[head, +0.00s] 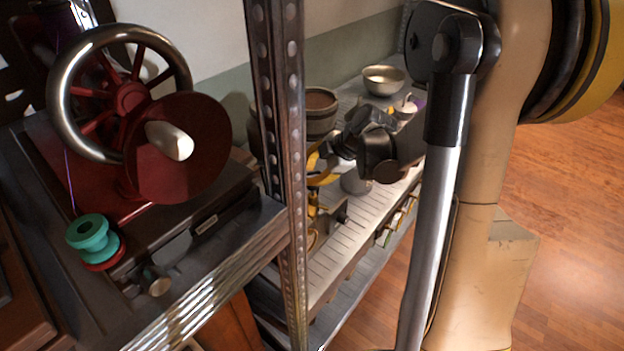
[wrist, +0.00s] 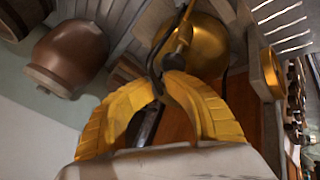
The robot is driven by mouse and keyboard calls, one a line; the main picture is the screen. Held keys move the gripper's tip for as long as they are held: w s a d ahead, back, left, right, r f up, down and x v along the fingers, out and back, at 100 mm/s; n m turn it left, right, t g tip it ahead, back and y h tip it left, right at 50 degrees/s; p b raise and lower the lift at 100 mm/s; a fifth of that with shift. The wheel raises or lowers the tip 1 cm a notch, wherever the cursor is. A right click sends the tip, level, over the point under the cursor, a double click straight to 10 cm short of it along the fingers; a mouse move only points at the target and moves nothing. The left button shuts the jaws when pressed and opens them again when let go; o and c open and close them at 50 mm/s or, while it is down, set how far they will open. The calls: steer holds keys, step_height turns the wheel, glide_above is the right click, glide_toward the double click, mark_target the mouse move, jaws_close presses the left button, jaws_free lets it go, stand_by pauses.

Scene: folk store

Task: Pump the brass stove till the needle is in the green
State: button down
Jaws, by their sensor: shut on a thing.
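The brass stove's round tank (wrist: 208,45) shows in the wrist view just beyond my fingertips. A dark pump knob (wrist: 178,47) on a thin stem is at the tips of my yellow ribbed fingers. My gripper (wrist: 163,82) is shut on what looks like this pump knob or its stem; the exact contact is partly hidden. In the head view my gripper (head: 318,168) reaches in over the shelf, partly behind the metal post. Brass-coloured parts (head: 316,208) of the stove show below it. I cannot see the gauge or its needle in either view.
A perforated metal post (head: 282,150) stands in front of the work area. A brown pot (head: 321,108) is beside it, also large in the wrist view (wrist: 68,50). A metal bowl (head: 384,80) stands farther back. A red wheeled machine (head: 130,100) fills the left. Wooden floor lies right.

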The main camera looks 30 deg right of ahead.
steer(key=shift+s+d+f+b, duration=0.1)
steer(key=shift+f+b, duration=0.15)
steer(key=shift+f, duration=0.2)
steer(key=shift+s+d+f+b, duration=0.1)
steer(key=shift+f+b, duration=0.15)
steer(key=shift+f, duration=0.15)
steer(key=shift+r, duration=0.15)
stand_by(0.3)
steer(key=shift+d+r+p, duration=0.15)
steer(key=shift+r+p, duration=0.8)
steer(key=shift+r, duration=0.05)
steer(key=shift+r+p, duration=0.6)
steer(key=shift+r, duration=0.5)
steer(key=shift+r, duration=0.1)
step_height(320, 180, up, 5)
steer(key=p, duration=0.4)
stand_by(0.9)
